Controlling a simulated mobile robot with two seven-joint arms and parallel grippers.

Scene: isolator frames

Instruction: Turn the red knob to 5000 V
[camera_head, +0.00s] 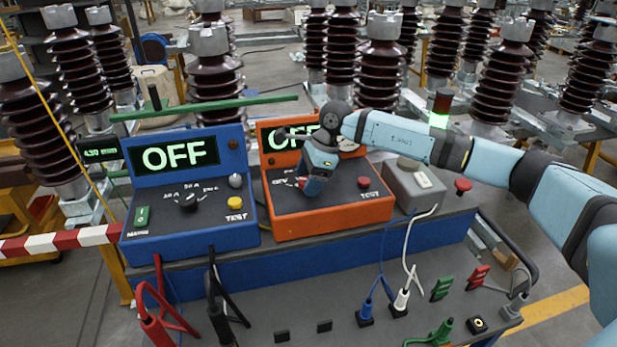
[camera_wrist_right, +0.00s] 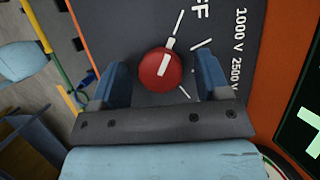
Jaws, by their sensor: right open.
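The orange tester box (camera_head: 335,216) stands on the bench, with a dark panel and a green display reading "OFF", partly covered by my arm. Its red knob (camera_wrist_right: 160,70) is round with a white pointer, which points toward the tick by the "FF" lettering in the right wrist view. Labels "1000 V" and "2500 V" show to its right; no 5000 V label is visible. My right gripper (camera_head: 313,188) is over the knob. In the wrist view its open fingers (camera_wrist_right: 161,80) are on both sides of the knob, with gaps. My left gripper is not in view.
A blue tester (camera_head: 190,250) with an "OFF" display stands to the left. A red button (camera_head: 364,182) sits right of the knob. A grey box (camera_head: 415,188) and red emergency button (camera_head: 463,185) are further right. Cables and plugs cover the bench front.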

